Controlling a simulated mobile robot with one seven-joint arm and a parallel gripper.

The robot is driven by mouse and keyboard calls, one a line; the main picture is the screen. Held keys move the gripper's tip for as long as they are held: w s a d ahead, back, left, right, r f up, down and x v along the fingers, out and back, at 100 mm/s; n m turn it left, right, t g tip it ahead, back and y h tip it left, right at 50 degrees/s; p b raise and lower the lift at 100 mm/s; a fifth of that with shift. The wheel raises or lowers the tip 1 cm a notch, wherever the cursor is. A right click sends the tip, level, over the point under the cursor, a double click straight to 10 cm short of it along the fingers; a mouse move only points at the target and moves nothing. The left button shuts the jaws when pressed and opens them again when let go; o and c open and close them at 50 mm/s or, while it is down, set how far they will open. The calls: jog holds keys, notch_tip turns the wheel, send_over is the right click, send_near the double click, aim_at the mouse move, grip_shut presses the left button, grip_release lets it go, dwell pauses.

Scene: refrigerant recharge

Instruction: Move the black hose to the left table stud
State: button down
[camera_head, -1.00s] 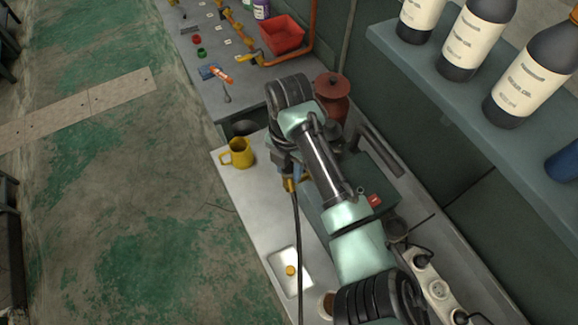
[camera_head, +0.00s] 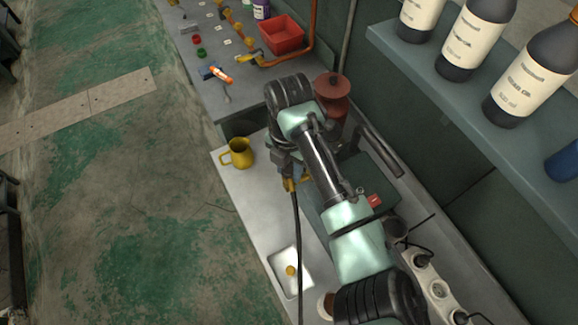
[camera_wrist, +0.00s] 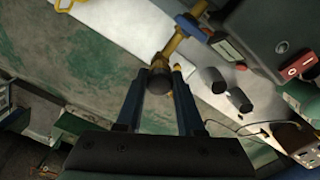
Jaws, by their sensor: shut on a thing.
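The black hose (camera_head: 297,235) hangs from my gripper (camera_head: 294,176) in the head view and runs down past the bottom edge. Its brass end fitting (camera_head: 289,185) shows just beside the fingers. In the wrist view, my gripper (camera_wrist: 160,80) has its two blue-black fingers on either side of a round black piece (camera_wrist: 158,82), with a brass part (camera_wrist: 174,46) just beyond. A white plate (camera_head: 279,263) with a brass knob (camera_head: 291,270) lies on the bench, left of the hose. I cannot tell whether this knob is the left table stud.
A yellow mug (camera_head: 238,154) stands at the bench's left edge. A dark green box with a red switch (camera_head: 374,201) is right of the gripper, near a reddish canister (camera_head: 332,95). A bottle shelf (camera_head: 470,125) overhangs at right. The bench between mug and plate is clear.

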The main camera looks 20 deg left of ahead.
dwell(0.5)
jog(key=shift+f+n+b, duration=0.1)
jog(key=shift+n+b, duration=0.35)
jog(key=shift+n, duration=0.25)
jog(key=shift+n+b, duration=0.3)
jog(key=shift+n, duration=0.8)
jog(key=shift+n+b, duration=0.7)
jog(key=shift+n, duration=1.1)
jog(key=shift+b, duration=0.3)
